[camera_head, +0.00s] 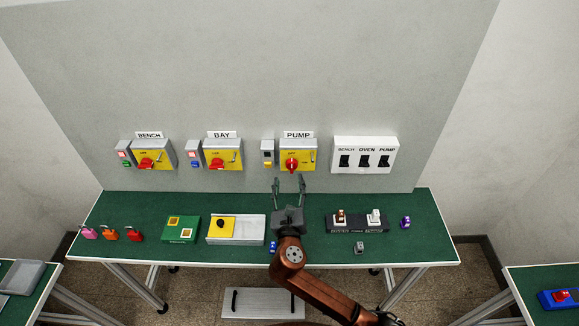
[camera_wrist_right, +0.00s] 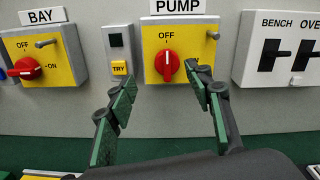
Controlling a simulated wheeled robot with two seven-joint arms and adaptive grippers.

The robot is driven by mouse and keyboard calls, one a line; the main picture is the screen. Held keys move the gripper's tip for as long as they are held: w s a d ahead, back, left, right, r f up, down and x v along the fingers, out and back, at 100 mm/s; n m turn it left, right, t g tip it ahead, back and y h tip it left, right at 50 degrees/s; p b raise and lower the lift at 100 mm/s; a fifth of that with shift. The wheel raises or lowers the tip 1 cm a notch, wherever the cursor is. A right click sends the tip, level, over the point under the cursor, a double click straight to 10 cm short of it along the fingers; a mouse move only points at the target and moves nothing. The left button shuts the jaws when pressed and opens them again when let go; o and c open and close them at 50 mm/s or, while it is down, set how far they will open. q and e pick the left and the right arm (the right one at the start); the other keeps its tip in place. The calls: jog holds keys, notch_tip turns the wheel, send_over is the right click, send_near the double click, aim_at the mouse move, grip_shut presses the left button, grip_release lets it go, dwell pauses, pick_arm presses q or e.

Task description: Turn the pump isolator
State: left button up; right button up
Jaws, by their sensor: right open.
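The pump isolator is a red rotary knob (camera_head: 292,165) on a yellow-faced grey box under the PUMP sign (camera_head: 298,135). In the right wrist view its knob (camera_wrist_right: 167,66) stands upright, its white line vertical under the word OFF. My right gripper (camera_head: 289,181) is open and empty in front of and a little below the pump box. In the right wrist view its green-padded fingers (camera_wrist_right: 161,84) are spread to either side of the knob, apparently not touching it. The right finger covers part of the box's right side. My left gripper is not in view.
The BENCH (camera_head: 147,163) and BAY (camera_head: 215,162) isolators are to the left, the switch panel (camera_head: 364,155) to the right. A small box with a yellow TRY button (camera_wrist_right: 120,68) is beside the pump box.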

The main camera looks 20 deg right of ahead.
aim_at(291, 168)
jog(key=x, duration=0.2)
jog(key=d+x, duration=0.1)
jog(key=x, duration=0.2)
jog(key=shift+d+f, duration=0.1)
jog(key=shift+w+d, duration=0.1)
jog(key=shift+w, duration=0.5)
jog(key=c, duration=1.2)
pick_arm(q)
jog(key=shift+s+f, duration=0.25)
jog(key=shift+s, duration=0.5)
pick_arm(e)
jog(key=shift+o, duration=0.2)
